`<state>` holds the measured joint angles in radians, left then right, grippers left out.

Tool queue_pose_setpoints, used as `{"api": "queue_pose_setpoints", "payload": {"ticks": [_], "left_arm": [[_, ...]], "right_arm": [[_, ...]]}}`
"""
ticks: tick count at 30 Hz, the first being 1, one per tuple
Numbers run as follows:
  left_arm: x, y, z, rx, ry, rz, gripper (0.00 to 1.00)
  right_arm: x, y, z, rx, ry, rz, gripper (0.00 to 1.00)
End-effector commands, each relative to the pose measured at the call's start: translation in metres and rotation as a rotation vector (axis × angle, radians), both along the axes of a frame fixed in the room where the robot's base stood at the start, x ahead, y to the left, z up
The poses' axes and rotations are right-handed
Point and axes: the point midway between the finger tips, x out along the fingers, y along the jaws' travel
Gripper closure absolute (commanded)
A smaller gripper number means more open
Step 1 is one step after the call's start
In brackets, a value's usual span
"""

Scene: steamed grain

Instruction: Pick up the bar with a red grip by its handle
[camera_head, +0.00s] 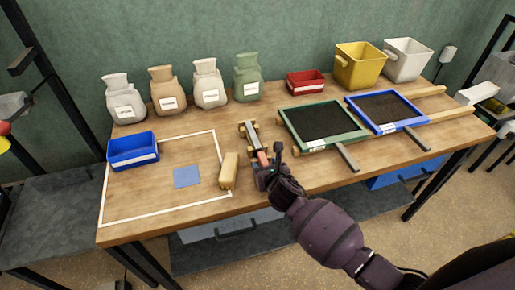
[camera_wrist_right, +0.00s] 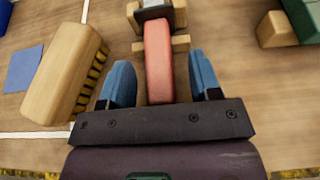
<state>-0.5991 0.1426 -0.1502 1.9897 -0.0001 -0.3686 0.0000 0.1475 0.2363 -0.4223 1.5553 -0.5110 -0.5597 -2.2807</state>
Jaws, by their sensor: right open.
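The bar with a red grip lies on wooden supports in the middle of the table. Its red grip (camera_wrist_right: 158,60) points toward me, and the grip also shows in the head view (camera_head: 262,157) just past my gripper. My right gripper (camera_wrist_right: 162,82) is open, with its two blue fingers on either side of the red grip. In the head view the right gripper (camera_head: 268,165) hides the near end of the bar. My left gripper is not in view.
A wooden brush (camera_head: 229,171) lies just left of the gripper, beside a blue square (camera_head: 186,177). Green-framed (camera_head: 322,121) and blue-framed (camera_head: 387,111) trays with handles lie to the right. A blue bin (camera_head: 133,150), several sacks and other bins stand around the left and back.

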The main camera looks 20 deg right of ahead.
Motion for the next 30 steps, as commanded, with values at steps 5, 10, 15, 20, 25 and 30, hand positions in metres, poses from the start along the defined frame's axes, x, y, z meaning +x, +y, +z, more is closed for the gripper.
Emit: {"api": "queue_pose_setpoints", "payload": {"ticks": [5, 10, 15, 20, 25, 30], "left_arm": [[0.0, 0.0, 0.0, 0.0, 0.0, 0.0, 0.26], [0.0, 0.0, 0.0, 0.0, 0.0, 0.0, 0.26], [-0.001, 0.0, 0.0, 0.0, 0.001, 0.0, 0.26], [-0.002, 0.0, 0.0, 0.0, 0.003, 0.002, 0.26], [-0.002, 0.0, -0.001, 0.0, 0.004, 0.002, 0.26], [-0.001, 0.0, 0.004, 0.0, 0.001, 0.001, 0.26]], "right_arm": [[0.0, 0.0, 0.0, 0.0, 0.0, 0.0, 0.43], [0.0, 0.0, 0.001, 0.0, 0.0, 0.0, 0.67], [0.0, 0.0, 0.0, 0.0, 0.0, 0.0, 0.93], [0.001, 0.0, 0.002, 0.0, -0.003, 0.001, 1.0], [0.001, 0.0, 0.002, 0.0, -0.003, 0.001, 1.0], [0.001, -0.001, 0.013, -0.003, -0.006, 0.001, 1.0]]}}
